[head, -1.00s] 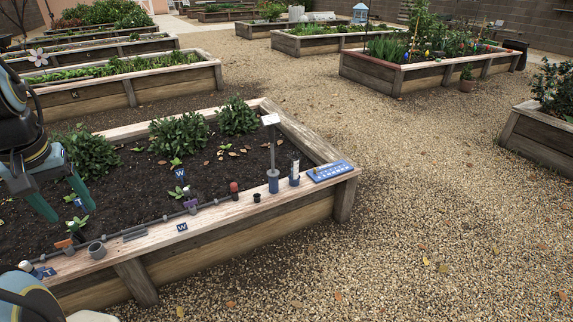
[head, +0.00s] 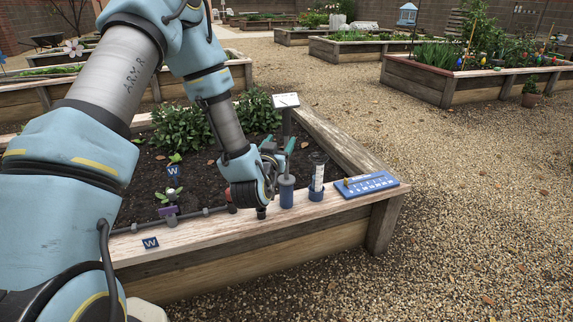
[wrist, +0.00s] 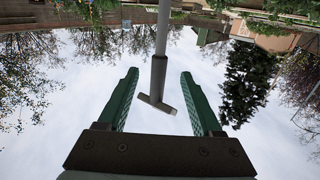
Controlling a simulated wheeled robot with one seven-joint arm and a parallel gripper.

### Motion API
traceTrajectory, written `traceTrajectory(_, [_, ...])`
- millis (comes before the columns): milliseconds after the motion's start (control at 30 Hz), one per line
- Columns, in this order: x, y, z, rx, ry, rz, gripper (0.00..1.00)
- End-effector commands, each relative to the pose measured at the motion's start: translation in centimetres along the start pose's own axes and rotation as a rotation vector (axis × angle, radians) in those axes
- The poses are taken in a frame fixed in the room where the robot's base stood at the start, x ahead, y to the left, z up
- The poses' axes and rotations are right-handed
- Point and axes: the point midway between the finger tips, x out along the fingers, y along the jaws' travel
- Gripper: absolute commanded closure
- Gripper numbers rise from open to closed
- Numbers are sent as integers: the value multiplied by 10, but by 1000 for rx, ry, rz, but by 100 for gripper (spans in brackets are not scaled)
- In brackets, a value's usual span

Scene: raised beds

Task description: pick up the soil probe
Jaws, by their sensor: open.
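The soil probe (head: 286,101) stands upright with its T-shaped top uppermost and a dark shaft, its lower end in a blue holder (head: 286,193) on the bed's front ledge. My gripper (head: 279,147) is open at the probe's shaft, below the crossbar in the head view. In the wrist view, which is upside down, the probe's dark upper shaft and crossbar (wrist: 157,85) show between the two green fingers of my gripper (wrist: 158,80). Clear gaps show on both sides. How deep the probe lies between the fingers is hard to tell.
A clear tube (head: 317,172) in a blue base stands just right of the probe. A blue tray (head: 366,185) lies at the ledge's right corner. A dark cup (head: 261,212) is under my wrist. Leafy plants (head: 183,128) grow behind. Gravel (head: 470,210) lies open to the right.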

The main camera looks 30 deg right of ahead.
Motion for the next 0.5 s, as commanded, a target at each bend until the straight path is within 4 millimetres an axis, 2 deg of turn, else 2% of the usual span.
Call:
traceTrajectory(300, [43,2,-1,-2,19,-3,33])
traceTrajectory(500, [58,2,-1,-2,17,-2,33])
